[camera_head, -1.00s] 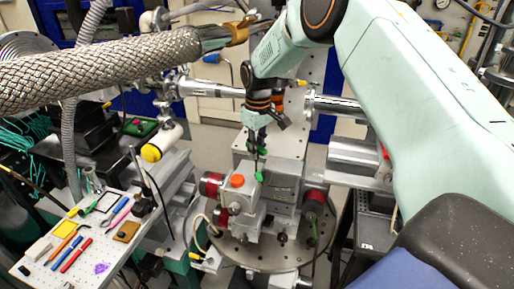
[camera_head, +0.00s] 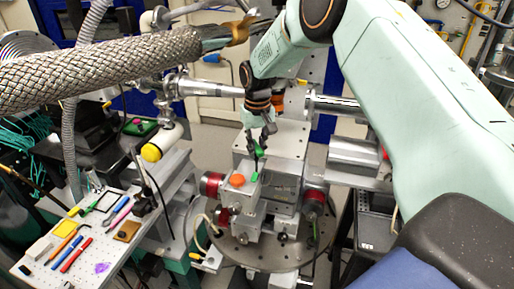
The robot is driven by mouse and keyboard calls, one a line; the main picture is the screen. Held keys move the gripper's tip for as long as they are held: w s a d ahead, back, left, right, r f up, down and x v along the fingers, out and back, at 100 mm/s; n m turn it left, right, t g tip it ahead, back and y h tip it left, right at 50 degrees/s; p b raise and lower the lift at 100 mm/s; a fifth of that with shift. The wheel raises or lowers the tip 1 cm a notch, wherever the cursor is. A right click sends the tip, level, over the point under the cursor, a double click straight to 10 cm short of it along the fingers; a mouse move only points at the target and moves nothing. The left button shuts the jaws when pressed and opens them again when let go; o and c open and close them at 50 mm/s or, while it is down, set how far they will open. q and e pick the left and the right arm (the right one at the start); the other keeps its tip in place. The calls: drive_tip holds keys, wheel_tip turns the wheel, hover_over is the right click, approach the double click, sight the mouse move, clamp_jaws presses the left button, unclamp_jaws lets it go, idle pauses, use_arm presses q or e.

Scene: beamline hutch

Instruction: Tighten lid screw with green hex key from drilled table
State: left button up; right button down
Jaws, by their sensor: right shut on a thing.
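My right gripper (camera_head: 257,146) comes down from the upper middle and is shut on the green hex key (camera_head: 258,153), of which only small green parts show at the fingers. A second green spot sits just below, on top of the grey metal box (camera_head: 245,200); I cannot tell whether it is the key's lower end. The box stands on the round table and carries an orange knob (camera_head: 237,180). The lid screw is too small or hidden to make out. The drilled table (camera_head: 100,240) is at the lower left with several tools lying on it. My left gripper is not in view.
A braided metal hose (camera_head: 100,70) crosses the upper left. Red-ended cylinders (camera_head: 211,185) flank the metal box. The round table (camera_head: 270,258) has bare room in front. A horizontal pipe (camera_head: 335,104) runs behind my right gripper.

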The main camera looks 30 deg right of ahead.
idle(0.4)
drive_tip(key=m, duration=0.4)
drive_tip(key=shift+w, duration=0.1)
drive_tip(key=shift+m, duration=2.1)
drive_tip(key=shift+m, duration=1.1)
drive_tip(key=shift+r, duration=0.1)
